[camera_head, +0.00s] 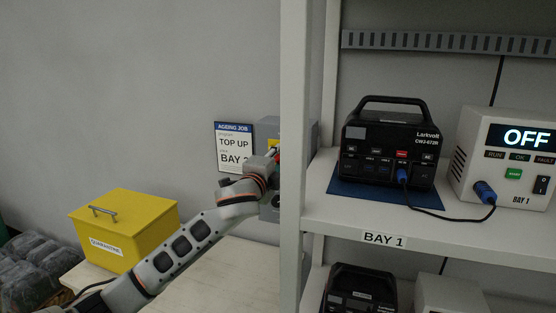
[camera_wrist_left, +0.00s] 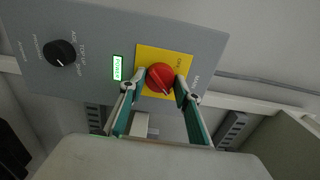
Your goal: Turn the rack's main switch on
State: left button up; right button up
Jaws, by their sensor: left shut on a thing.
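The main switch is a red rotary knob (camera_wrist_left: 160,74) on a yellow plate (camera_wrist_left: 160,54), set in a grey panel (camera_wrist_left: 95,40). In the wrist view the two fingers of my left gripper (camera_wrist_left: 160,86) are on either side of the knob and shut on it. In the head view the left gripper (camera_head: 276,158) reaches the grey switch box (camera_head: 267,131); the shelf post hides part of both. A green indicator (camera_wrist_left: 117,67) reading "Power" is lit beside the switch. My right gripper is not in view.
A black dial (camera_wrist_left: 60,53) is on the same panel. The rack's white post (camera_head: 292,200) stands close right of my left gripper. A shelf holds a black Larkvolt unit (camera_head: 395,135) and a white unit (camera_head: 515,135) showing "OFF". A yellow box (camera_head: 125,230) sits at left.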

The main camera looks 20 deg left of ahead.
pick_arm(q)
jog(key=o, duration=1.1)
jog(key=shift+s, duration=0.1)
jog(key=s, duration=1.1)
jog(key=shift+s+a, duration=0.2)
jog(key=shift+s, duration=0.2)
